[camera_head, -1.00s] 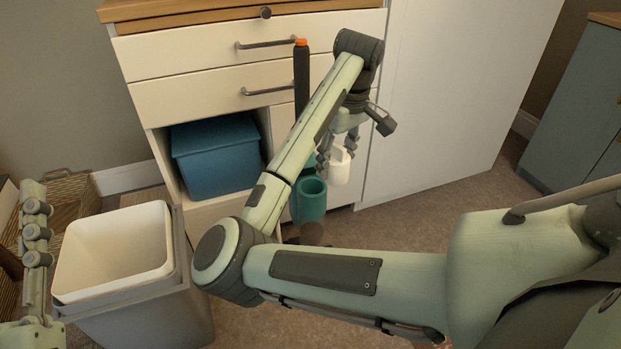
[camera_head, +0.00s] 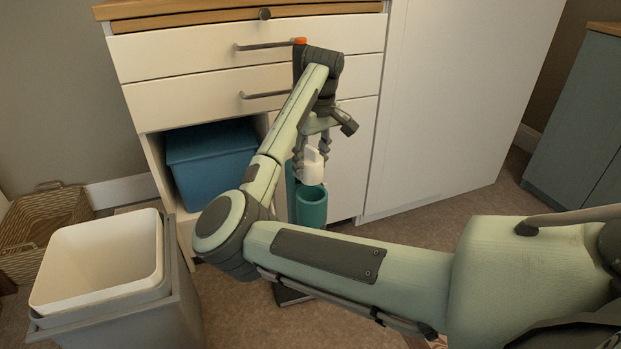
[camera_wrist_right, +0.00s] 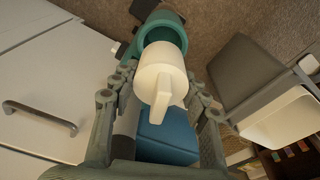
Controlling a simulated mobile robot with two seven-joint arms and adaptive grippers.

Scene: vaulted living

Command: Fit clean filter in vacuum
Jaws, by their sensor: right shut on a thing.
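The clean filter (camera_head: 311,167) is a white cylinder with a tab on its end. My right gripper (camera_head: 313,152) is shut on it. The filter also shows in the right wrist view (camera_wrist_right: 160,75), between the fingers of my right gripper (camera_wrist_right: 160,98). The vacuum is upright, with a teal open cup (camera_head: 312,207) and a dark handle with an orange tip (camera_head: 300,41). In the head view the filter is just above the cup. In the wrist view it overlaps the cup's opening (camera_wrist_right: 162,38); whether it touches the rim I cannot tell. My left gripper is out of view.
A white drawer cabinet (camera_head: 180,60) stands behind the vacuum, with a blue bin (camera_head: 212,160) in its open shelf. A grey trash bin with a white liner (camera_head: 60,265) stands at the lower left, and a wicker basket (camera_head: 45,215) behind it. Carpet is clear at right.

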